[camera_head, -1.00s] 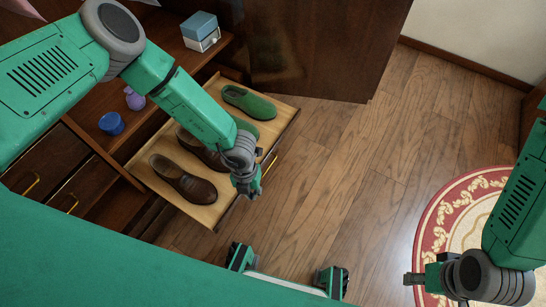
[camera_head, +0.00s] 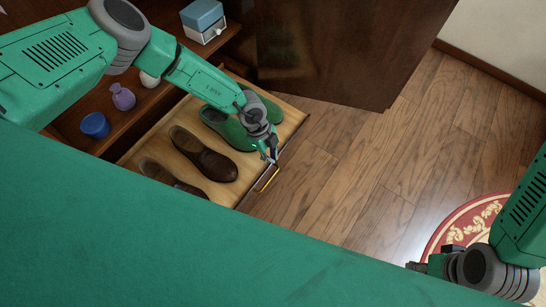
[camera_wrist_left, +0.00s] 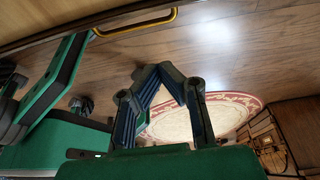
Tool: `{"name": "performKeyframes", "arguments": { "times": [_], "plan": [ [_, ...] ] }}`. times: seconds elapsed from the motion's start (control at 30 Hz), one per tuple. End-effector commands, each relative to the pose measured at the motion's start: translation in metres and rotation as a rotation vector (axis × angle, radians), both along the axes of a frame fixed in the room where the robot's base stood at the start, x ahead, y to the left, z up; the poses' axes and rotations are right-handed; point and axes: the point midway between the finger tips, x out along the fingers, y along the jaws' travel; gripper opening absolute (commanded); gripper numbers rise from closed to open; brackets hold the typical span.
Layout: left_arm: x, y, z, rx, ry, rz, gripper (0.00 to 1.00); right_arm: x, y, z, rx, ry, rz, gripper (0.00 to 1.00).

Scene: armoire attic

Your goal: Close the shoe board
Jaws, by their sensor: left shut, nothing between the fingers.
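The shoe board (camera_head: 150,143) is pulled out of the armoire at the left, with a pair of green shoes (camera_head: 232,128) and a pair of brown shoes (camera_head: 205,155) on it. A brass handle (camera_head: 266,180) is on its front edge; the handle also shows at the top of the left wrist view (camera_wrist_left: 135,22). My left gripper (camera_head: 271,158) is shut and empty, above the front edge close to the handle; I cannot tell if it touches. In the left wrist view its fingers (camera_wrist_left: 153,74) appear apart from the handle. My right gripper (camera_head: 414,266) is at lower right, its jaws unclear.
A blue cup (camera_head: 96,125), a purple vase (camera_head: 123,97) and a blue-and-white box (camera_head: 203,21) stand on armoire shelves. A dark wood door panel (camera_head: 320,50) stands behind the board. Wooden floor in front is clear up to a round red-and-cream rug (camera_head: 465,226).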

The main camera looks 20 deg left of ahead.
Motion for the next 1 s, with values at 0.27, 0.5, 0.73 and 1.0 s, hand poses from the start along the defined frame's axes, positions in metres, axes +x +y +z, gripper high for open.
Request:
{"name": "performKeyframes", "arguments": {
  "times": [0.27,0.5,0.73,1.0],
  "plan": [
    [-0.005,-0.018,-0.047,0.004,0.003,-0.005,0.0,-0.001,-0.001,-0.027,-0.001,0.001,-0.001,0.4],
    [-0.01,-0.032,-0.096,-0.002,0.001,-0.004,0.0,-0.001,-0.001,-0.055,-0.001,0.001,-0.001,0.4],
    [0.0,-0.003,-0.094,0.001,-0.001,-0.001,0.0,-0.001,-0.001,-0.065,0.0,0.001,-0.001,0.4],
    [0.002,0.005,-0.091,0.002,-0.001,-0.004,0.0,-0.001,-0.001,-0.068,0.0,0.001,-0.001,0.4]
  ]
}}
